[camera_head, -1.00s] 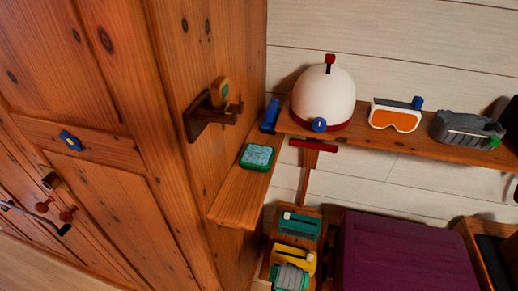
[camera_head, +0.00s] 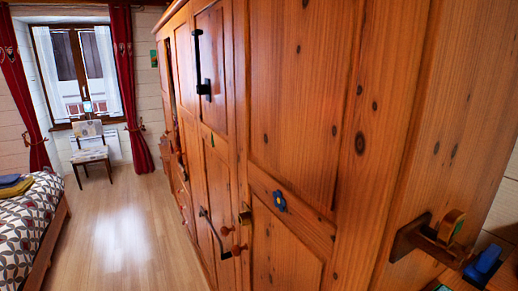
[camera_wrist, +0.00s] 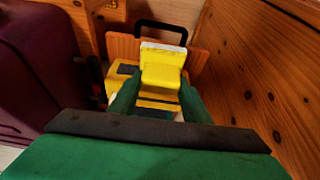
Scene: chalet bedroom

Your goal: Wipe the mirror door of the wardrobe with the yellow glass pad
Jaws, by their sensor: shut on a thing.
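My gripper (camera_wrist: 158,100) shows in the wrist view with green fingers, shut on the yellow glass pad (camera_wrist: 162,68), which has a pale top edge. Below and behind the pad are more yellow and dark things in a wooden box or crate (camera_wrist: 198,62). I cannot tell if the pad is clear of them. The pine wardrobe (camera_head: 300,90) fills the middle and right of the head view, seen at a steep angle. I cannot make out a mirror surface on its doors. My gripper is not in the head view.
A wood panel (camera_wrist: 260,75) stands close to the right of my gripper, and a purple case (camera_wrist: 40,70) to the left. In the head view, the floor (camera_head: 125,240) is clear between the wardrobe and bed (camera_head: 30,225). A chair (camera_head: 90,150) stands by the window.

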